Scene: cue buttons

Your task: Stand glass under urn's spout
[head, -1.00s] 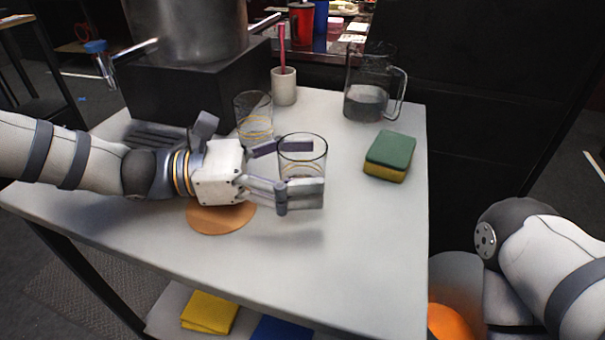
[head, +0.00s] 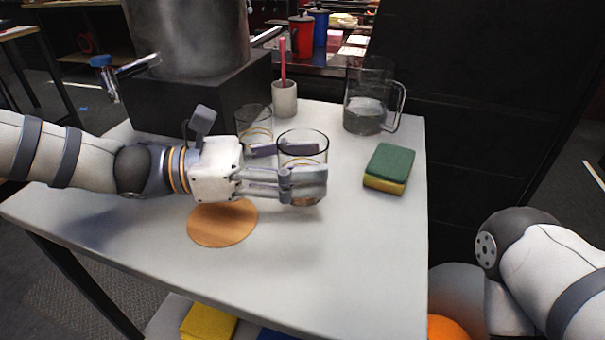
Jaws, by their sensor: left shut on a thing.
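The metal urn (head: 190,38) stands on a black block (head: 215,92) at the back left of the table. Its spout (head: 138,66) with a blue-topped tap (head: 101,61) sticks out to the left. My left gripper (head: 303,168) is shut on a clear glass (head: 303,141) near the middle of the table. The glass is upright; the fingers cover its lower part, so I cannot tell whether it touches the table. A second clear glass (head: 253,122) with gold rings stands just behind, partly hidden by the gripper. My right gripper is out of view.
A round wooden coaster (head: 222,224) lies in front of my left gripper. A green and yellow sponge (head: 389,168), a glass jug (head: 365,105) and a white cup (head: 284,99) with a pink stick stand right and behind. The table's front right (head: 350,250) is clear.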

